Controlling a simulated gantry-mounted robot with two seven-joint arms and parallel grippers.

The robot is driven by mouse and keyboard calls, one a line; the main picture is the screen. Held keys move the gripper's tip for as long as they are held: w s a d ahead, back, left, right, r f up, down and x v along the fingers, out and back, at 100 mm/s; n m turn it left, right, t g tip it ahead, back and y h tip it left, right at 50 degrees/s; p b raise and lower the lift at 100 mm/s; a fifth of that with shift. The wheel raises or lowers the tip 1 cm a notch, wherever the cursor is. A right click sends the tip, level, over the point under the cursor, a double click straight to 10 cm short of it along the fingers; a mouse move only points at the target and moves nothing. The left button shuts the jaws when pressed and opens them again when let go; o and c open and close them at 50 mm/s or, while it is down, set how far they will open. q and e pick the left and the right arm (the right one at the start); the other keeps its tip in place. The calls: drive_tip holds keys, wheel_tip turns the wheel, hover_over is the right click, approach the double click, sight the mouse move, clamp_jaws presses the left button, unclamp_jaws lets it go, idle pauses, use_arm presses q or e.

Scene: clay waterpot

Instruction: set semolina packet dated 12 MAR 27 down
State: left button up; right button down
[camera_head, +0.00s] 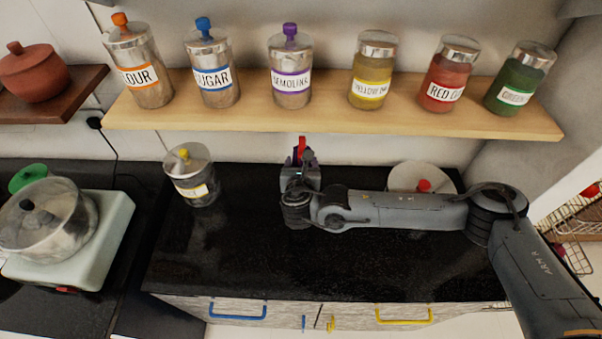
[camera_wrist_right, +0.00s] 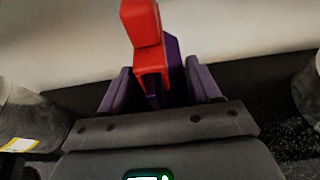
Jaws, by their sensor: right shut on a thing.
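My right gripper (camera_head: 300,172) reaches over the black counter toward the wall, below the shelf. In the right wrist view its jaws (camera_wrist_right: 160,88) are shut on a narrow purple thing (camera_wrist_right: 174,68) with a red clip-like piece (camera_wrist_right: 143,35) on top. I take it to be the semolina packet; most of it is hidden by the gripper, and no date can be read. The red piece (camera_head: 302,143) also shows in the head view. I cannot tell whether the packet touches the counter. My left gripper is out of view.
A jar with a yellow knob (camera_head: 190,178) stands left of the gripper on the counter (camera_head: 250,255). A red-knobbed container (camera_head: 405,178) stands behind my arm. The shelf (camera_head: 320,118) above holds several labelled jars, including semolina (camera_head: 290,75). The counter's front is clear.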

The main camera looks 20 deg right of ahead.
drive_tip(key=shift+w+f, duration=0.2)
drive_tip(key=shift+w, duration=0.1)
drive_tip(key=shift+f+b, duration=0.4)
drive_tip(key=shift+f, duration=1.6)
drive_tip(key=shift+c, duration=1.1)
unclamp_jaws()
